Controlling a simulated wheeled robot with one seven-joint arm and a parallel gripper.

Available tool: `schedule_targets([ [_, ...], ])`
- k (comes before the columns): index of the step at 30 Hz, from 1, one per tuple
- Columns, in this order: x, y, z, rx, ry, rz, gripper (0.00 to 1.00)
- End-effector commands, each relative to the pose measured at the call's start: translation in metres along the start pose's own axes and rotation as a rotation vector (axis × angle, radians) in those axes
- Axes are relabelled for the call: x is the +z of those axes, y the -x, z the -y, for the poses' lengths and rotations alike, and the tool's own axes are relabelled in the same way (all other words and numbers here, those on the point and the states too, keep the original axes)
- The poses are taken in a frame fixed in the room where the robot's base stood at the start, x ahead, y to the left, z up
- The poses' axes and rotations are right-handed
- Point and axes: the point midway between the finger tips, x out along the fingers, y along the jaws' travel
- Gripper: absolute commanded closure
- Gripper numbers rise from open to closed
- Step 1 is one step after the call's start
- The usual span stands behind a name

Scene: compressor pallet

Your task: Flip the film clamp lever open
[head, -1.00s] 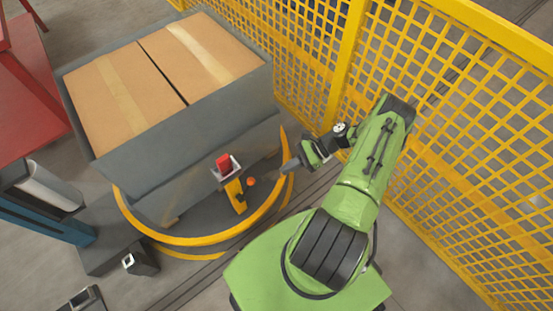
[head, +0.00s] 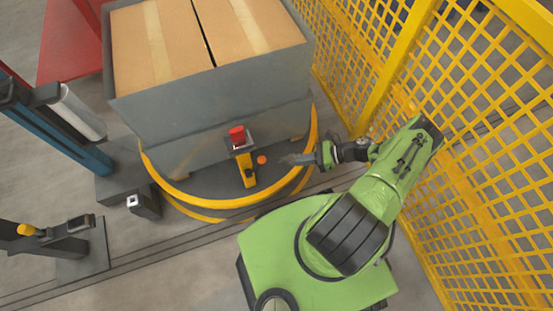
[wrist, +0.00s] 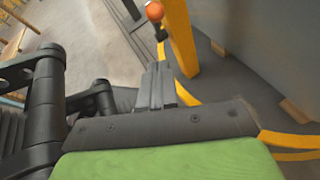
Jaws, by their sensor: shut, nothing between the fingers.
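The film clamp is a yellow post (head: 247,168) with a grey bracket and a red block (head: 237,135) on top, standing at the turntable's near side. An orange ball knob (head: 261,160), seemingly the lever's end, shows just right of the post. In the wrist view the orange knob (wrist: 154,12) is at the top beside the yellow post (wrist: 180,38). My gripper (head: 286,159) is shut and empty, pointing left toward the knob with a small gap between them. In the wrist view its fingers (wrist: 155,80) lie below the knob. Most of the lever is too small to make out.
A grey-wrapped pallet load with cardboard boxes (head: 240,30) stands on the turntable with its yellow ring (head: 225,203). Yellow mesh fencing (head: 480,150) runs close along my arm's right. A blue mast with a film roll (head: 78,112) stands left. A control pedestal (head: 60,240) is lower left.

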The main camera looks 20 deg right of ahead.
Motion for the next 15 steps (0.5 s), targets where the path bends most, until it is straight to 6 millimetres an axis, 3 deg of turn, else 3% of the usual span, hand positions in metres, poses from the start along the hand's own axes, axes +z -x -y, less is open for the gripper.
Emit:
schedule_targets([
  [8,-0.001,-0.062,-0.001,0.004,0.001,0.0,1.0],
  [15,0.026,-0.083,0.0,-0.001,0.002,0.0,1.0],
])
